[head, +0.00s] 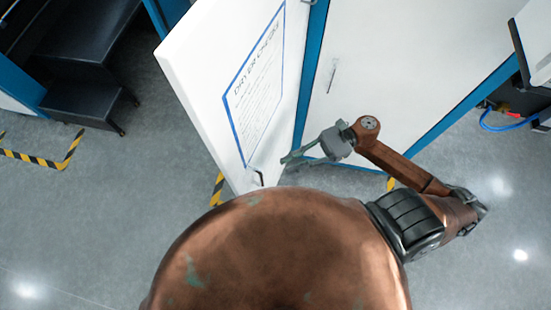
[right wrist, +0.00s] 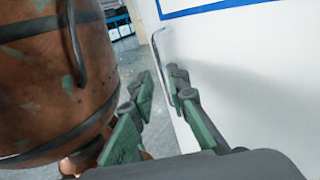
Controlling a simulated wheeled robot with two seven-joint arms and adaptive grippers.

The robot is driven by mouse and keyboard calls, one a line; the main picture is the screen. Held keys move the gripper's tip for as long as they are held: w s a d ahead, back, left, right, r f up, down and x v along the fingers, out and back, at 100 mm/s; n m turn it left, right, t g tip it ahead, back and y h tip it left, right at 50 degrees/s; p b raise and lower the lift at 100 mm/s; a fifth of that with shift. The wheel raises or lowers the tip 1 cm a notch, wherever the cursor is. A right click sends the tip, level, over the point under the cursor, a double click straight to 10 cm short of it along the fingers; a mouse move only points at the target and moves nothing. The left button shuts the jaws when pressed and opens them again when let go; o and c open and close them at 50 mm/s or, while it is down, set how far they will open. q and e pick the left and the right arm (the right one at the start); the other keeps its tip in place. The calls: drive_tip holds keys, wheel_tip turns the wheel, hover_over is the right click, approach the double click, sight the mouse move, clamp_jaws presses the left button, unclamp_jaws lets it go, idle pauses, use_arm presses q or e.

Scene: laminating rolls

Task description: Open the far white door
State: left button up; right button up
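A white door (head: 205,80) with a blue-framed sheet stands swung out at an angle from a blue frame. Its metal handle (head: 259,179) is near its lower end in the head view. A second white door (head: 400,60) to the right looks shut and has a slim handle (head: 331,76). My right gripper (head: 287,158) is close to the swung-out door's handle. In the right wrist view its green fingers (right wrist: 160,85) are apart, with the bar handle (right wrist: 161,65) seen between them; contact is unclear. My left gripper is not in view.
Dark steps (head: 85,60) stand at the upper left. Yellow-black floor tape (head: 45,160) marks the floor near them. A blue hose (head: 505,125) and equipment are at the right edge. Grey floor is clear at the left.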

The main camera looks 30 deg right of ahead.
drive_tip(key=shift+d, duration=1.15)
